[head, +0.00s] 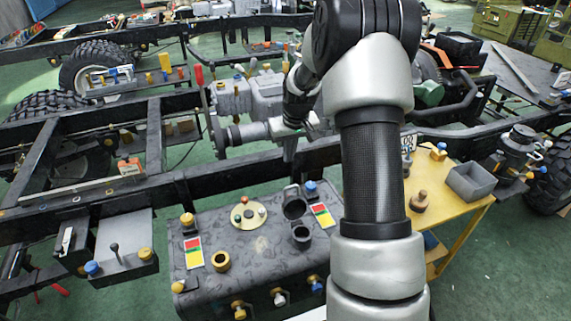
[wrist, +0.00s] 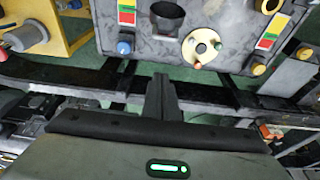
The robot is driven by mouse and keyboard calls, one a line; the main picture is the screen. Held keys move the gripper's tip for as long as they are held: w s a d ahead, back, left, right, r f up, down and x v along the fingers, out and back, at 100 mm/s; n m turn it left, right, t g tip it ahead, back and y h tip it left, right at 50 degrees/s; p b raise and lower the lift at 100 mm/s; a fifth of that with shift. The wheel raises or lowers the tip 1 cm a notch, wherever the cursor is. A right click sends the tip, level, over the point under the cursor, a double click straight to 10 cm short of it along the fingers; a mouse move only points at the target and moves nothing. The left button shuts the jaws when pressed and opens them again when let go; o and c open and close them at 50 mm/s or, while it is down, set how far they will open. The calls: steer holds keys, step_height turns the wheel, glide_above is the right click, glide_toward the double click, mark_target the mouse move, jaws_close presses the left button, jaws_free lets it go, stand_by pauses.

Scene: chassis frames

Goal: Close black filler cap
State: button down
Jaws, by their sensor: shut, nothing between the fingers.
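The black filler cap (head: 293,203) stands open, tilted up behind its round black filler neck (head: 302,237) on top of the dark grey tank (head: 262,262). In the wrist view the dark cap (wrist: 167,14) shows at the top edge, and the neck cannot be clearly told apart from it. My gripper (head: 288,156) is shut and empty, above the chassis rail behind the tank, apart from the cap. In the wrist view its closed fingers (wrist: 162,80) point toward the tank.
A blue knob (head: 310,187) and a coloured label (head: 322,215) sit close to the cap. A cream disc (head: 248,214) with small knobs and a yellow ring (head: 221,260) are left of it. The dark chassis rail (head: 150,190) runs behind the tank. A yellow table (head: 450,200) stands right.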

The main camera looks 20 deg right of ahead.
step_height(320, 180, down, 8)
steer(key=s, duration=0.1)
steer(key=shift+s+f+b, duration=0.2)
steer(key=shift+s+b, duration=0.1)
steer(key=shift+b, duration=0.15)
steer(key=shift+a, duration=0.1)
stand_by(0.3)
